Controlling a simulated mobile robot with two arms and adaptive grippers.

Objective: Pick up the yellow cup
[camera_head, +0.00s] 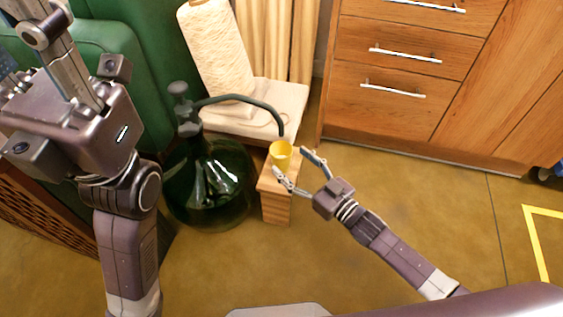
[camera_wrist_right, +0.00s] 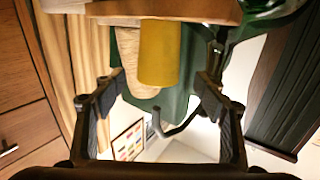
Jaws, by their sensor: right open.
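The yellow cup (camera_head: 281,155) stands upright on a small wooden stand (camera_head: 277,208) in the head view. My right gripper (camera_head: 298,168) is open and empty, just to the right and near side of the cup. Its fingers point toward the cup. In the right wrist view the yellow cup (camera_wrist_right: 159,55) appears upside down, ahead of and between the two open fingers (camera_wrist_right: 158,92), with no clear contact.
A dark green glass bottle (camera_head: 210,185) stands left of the stand. Its curved dark tube (camera_head: 245,100) ends just above the cup. A cream spool (camera_head: 217,55) sits on a pale block (camera_head: 285,97) behind. Wooden drawers (camera_head: 400,65) stand back right. Floor in front is clear.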

